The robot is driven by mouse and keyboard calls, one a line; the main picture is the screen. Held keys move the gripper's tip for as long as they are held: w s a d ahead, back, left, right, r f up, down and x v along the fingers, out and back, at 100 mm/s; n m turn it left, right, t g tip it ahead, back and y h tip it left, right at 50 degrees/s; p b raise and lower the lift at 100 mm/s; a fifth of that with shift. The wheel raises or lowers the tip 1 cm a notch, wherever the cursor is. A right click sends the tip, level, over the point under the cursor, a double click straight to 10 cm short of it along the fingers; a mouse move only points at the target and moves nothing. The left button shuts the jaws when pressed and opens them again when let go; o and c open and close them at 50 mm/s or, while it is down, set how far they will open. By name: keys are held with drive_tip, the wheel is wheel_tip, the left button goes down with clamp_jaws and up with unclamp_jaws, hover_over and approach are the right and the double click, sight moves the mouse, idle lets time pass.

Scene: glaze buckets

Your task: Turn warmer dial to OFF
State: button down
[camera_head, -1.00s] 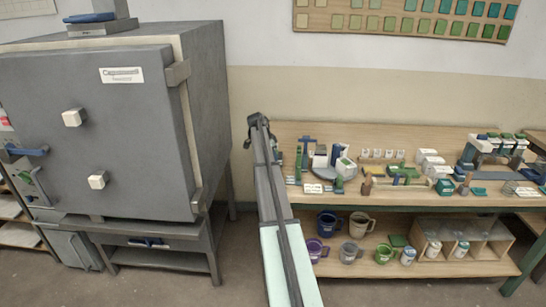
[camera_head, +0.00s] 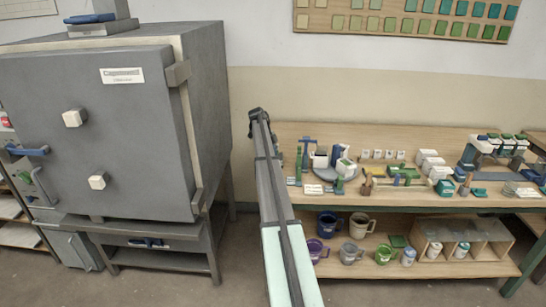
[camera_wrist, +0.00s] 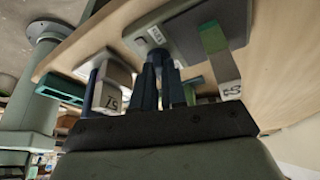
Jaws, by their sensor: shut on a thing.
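In the wrist view, a grey slab-like unit, apparently the warmer (camera_wrist: 205,35), sits on the pale wooden bench at a steep tilt in the picture. It carries a small white label (camera_wrist: 157,35), too small to read. My gripper (camera_wrist: 160,72) has its two dark fingers at the unit's near edge, just below that label. It is shut on a small dark part there, apparently the dial, mostly hidden between the fingers. The dial's pointer and setting cannot be made out. In the head view my arm hides the gripper and the dial.
Close beside the fingers stand a white numbered block (camera_wrist: 113,95) and a green-and-white numbered block (camera_wrist: 218,62). In the head view, the bench (camera_head: 400,135) holds tools and small containers, with mugs on the shelf below. A large grey kiln (camera_head: 130,130) stands left.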

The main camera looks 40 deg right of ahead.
drive_tip(key=shift+m+y, duration=0.3)
drive_tip(key=shift+m, duration=0.3)
drive_tip(key=c, duration=1.2)
unclamp_jaws()
drive_tip(key=v, duration=1.3)
drive_tip(key=shift+w+a+r, duration=0.1)
drive_tip(key=shift+w+r, duration=0.1)
drive_tip(key=shift+r, duration=0.2)
